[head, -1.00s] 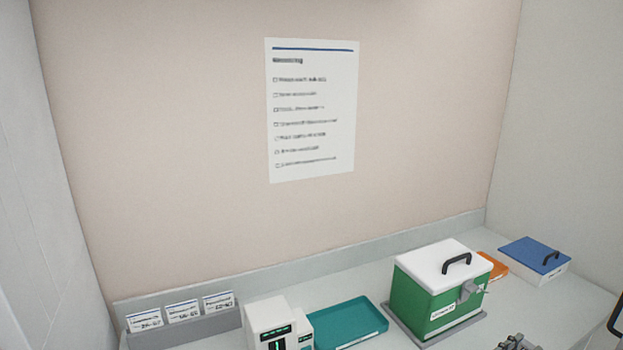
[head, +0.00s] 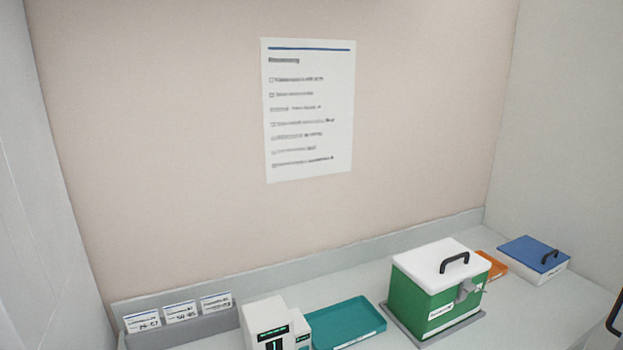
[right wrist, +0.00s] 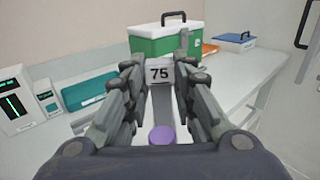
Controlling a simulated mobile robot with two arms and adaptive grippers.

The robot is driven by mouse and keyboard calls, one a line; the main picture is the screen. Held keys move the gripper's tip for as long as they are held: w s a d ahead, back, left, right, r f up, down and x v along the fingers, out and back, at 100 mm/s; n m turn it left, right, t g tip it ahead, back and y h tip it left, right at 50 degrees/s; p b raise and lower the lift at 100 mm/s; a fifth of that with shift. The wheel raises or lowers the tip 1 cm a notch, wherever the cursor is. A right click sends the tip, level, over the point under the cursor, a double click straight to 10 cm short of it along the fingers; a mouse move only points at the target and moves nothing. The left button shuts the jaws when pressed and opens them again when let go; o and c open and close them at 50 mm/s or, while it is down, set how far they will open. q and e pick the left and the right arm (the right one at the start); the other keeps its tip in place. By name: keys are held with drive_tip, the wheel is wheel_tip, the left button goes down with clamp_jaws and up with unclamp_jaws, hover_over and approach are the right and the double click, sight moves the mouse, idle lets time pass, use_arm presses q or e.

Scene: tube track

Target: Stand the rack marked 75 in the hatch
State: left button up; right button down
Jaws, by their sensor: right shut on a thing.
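A purple round cap (right wrist: 161,135) shows at the near end of the rack. The fingers hide the rack's sides, and its lower part is not clear. The rack and my right gripper are out of the head view. My left gripper is in neither view. I cannot make out a hatch in these frames.
On the counter stand a green box with a white lid (head: 440,285), a teal tray (head: 345,322), a white device with displays (head: 270,325), a card holder (head: 185,328), an orange item (head: 490,265) and a blue-lidded box (head: 535,258). A dark handle (right wrist: 303,25) is at right.

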drive_tip(key=s+a+r+n+y, duration=0.3)
drive_tip(key=s+a+y, duration=0.1)
drive_tip(key=s+a, duration=0.25)
wheel_tip(320, 180, down, 9)
drive_tip(key=w+b, duration=0.1)
drive_tip(key=b, duration=0.7)
drive_tip(key=shift+r+t, duration=0.2)
drive_tip(key=shift+t, duration=0.1)
